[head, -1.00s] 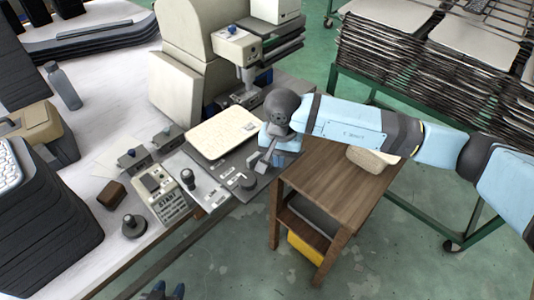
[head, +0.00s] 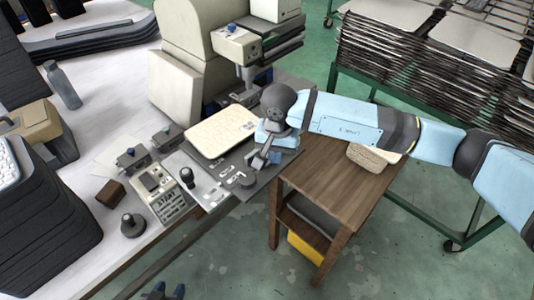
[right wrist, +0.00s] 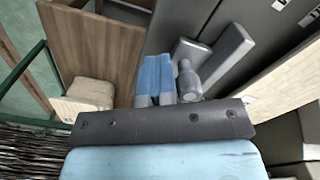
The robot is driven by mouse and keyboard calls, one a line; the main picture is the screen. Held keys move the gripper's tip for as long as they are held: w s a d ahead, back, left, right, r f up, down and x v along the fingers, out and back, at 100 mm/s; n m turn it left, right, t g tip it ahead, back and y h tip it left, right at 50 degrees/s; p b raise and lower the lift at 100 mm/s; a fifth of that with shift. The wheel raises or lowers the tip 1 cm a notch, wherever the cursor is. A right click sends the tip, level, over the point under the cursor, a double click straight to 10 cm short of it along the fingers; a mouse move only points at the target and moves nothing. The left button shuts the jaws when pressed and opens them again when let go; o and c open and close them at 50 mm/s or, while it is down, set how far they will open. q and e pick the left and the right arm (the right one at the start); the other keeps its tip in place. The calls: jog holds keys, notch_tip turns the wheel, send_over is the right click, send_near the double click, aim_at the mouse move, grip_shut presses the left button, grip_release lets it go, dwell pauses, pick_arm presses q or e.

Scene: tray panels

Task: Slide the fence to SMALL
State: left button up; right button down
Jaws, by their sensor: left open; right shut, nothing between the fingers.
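The fence (right wrist: 228,60) looks like a grey bar on the dark machine bed in the right wrist view, with a round-topped grey peg (right wrist: 187,82) beside it. My right gripper (right wrist: 155,82) is shut and empty, with its blue fingers just left of the peg; I cannot tell whether they touch. In the head view the right gripper (head: 260,161) is low over the bed's right end and partly hides the fence. Small pale labels (head: 228,170) mark the bed, too small to read. My left gripper (head: 167,291) is open at the bottom edge, away from the bed.
A cream tray panel (head: 222,131) lies on the bed, below the press head (head: 237,43). A control box (head: 163,195) and a black-knobbed lever (head: 187,176) stand to the left. A wooden stand (head: 340,185) adjoins the bed at the right. A dark round knob (head: 247,180) is near the front.

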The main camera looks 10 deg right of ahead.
jog(key=shift+w+a+b, duration=0.7)
jog(key=shift+w+b, duration=0.05)
jog(key=shift+w, duration=0.15)
jog(key=shift+w+a+b, duration=0.65)
jog(key=shift+w+b, duration=0.1)
jog(key=shift+w, duration=0.15)
jog(key=shift+w+a+b, duration=0.45)
jog(key=shift+w+b, duration=0.05)
jog(key=shift+w, duration=0.15)
jog(key=shift+s, duration=0.1)
jog(key=shift+s+d, duration=0.35)
jog(key=shift+s, duration=0.1)
notch_tip(320, 180, up, 7)
jog(key=p, duration=0.1)
jog(key=shift+p, duration=0.3)
